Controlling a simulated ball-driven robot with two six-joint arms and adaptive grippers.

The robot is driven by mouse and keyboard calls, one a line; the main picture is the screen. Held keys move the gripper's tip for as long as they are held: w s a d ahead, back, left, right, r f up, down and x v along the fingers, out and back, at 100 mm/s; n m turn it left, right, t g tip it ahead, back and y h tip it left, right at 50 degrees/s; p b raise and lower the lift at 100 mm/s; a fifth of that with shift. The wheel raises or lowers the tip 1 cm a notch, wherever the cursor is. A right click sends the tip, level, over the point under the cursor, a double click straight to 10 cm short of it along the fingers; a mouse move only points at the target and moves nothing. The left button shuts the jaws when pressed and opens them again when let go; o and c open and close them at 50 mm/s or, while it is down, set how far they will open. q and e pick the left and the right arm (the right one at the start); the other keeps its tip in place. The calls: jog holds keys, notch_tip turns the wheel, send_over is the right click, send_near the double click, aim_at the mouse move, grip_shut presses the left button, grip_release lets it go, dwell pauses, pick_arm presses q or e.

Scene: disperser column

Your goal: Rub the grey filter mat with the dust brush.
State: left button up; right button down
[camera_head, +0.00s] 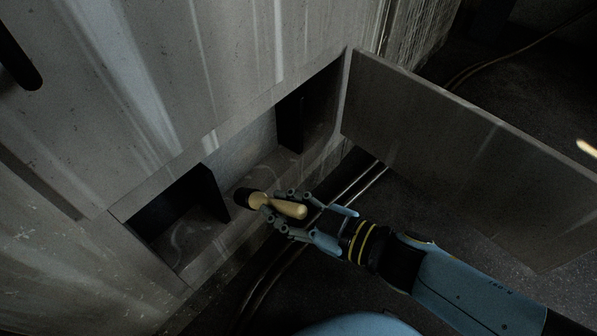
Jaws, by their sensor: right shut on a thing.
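The dust brush (290,209) has a pale wooden handle and a dark head at its left end. My right gripper (272,209) comes in from the lower right and is shut around the brush. The brush head points left, at the front of an open recess low in the grey column. The grey filter mat (240,148) appears as a lighter grey panel at the back of this recess, between two dark dividers. I cannot tell whether the brush head touches anything; it appears apart from the mat. My left gripper is not in view.
An open grey door panel (450,140) stands out on the right of the recess. Dark dividers (215,192) stand inside the recess, left and right of the mat. Cables or pipes (357,190) run along the dark floor below the opening.

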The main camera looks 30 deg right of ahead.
aim_at(257, 196)
jog(key=shift+s+a+f, duration=0.1)
jog(key=shift+s+f, duration=0.1)
jog(key=shift+f, duration=0.1)
jog(key=shift+w+a, duration=0.35)
jog(key=shift+w, duration=0.55)
jog(key=shift+w+a, duration=0.3)
jog(key=shift+w, duration=0.6)
jog(key=shift+w+a, duration=0.35)
jog(key=shift+w, duration=0.55)
jog(key=shift+w+a, duration=0.1)
jog(key=shift+w, duration=0.35)
